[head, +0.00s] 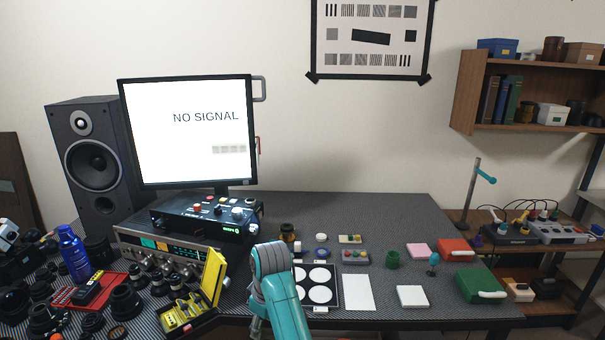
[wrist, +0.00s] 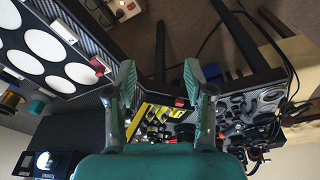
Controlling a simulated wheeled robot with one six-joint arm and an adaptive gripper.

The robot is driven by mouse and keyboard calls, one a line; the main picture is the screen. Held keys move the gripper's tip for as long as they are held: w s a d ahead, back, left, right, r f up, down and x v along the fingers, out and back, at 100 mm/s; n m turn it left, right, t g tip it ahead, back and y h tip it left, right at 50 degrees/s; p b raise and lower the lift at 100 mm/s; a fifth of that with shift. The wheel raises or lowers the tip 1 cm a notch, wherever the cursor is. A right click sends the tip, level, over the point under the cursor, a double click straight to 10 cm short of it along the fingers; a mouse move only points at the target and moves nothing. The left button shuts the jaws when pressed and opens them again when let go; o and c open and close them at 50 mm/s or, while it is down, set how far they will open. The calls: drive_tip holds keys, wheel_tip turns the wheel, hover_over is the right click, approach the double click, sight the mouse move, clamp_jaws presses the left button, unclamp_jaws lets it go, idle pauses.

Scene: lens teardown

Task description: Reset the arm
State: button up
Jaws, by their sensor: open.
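My arm (head: 275,285) rises from the bottom edge of the head view, left of the black tray with white discs (head: 316,284). My gripper is not clearly visible there. In the wrist view, my gripper (wrist: 160,82) has its two fingers spread wide apart, with nothing between the tips. Behind the fingers, the wrist view shows the open yellow case (wrist: 143,122) and the table's edge. The tray with white discs also shows at upper left in the wrist view (wrist: 72,40).
The yellow case (head: 211,278) stands close left of my arm, with several lenses (head: 126,300) further left. A monitor (head: 187,130) and a control box (head: 205,215) stand behind. A white sheet (head: 358,292) and a green case (head: 482,284) lie to the right. Bare tabletop (head: 385,212) shows at the back.

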drive_tip(key=s+d+f+m+t, duration=0.2)
drive_tip(key=s+d+f, duration=0.25)
drive_tip(key=f, duration=0.45)
drive_tip(key=s+d+f+m+t, duration=0.1)
drive_tip(key=s+d+f, duration=0.3)
drive_tip(key=f, duration=0.6)
drive_tip(key=s+d+f+m+t, duration=0.25)
drive_tip(key=s+d, duration=0.45)
drive_tip(key=s, duration=0.4)
drive_tip(key=s+d+f+m+t, duration=0.25)
drive_tip(key=s+d, duration=0.45)
drive_tip(key=s, duration=0.4)
drive_tip(key=s+d+r+m+t, duration=0.2)
drive_tip(key=s+d+r+t, duration=0.1)
drive_tip(key=s+r, duration=0.8)
drive_tip(key=s+d+r+m+t+h, duration=0.1)
drive_tip(key=s+d+r+m+t, duration=0.1)
drive_tip(key=s+r, duration=1)
drive_tip(key=shift+d+r+m+t+h, duration=0.15)
drive_tip(key=shift+d+m+t+h, duration=0.15)
drive_tip(key=shift+d+t, duration=0.15)
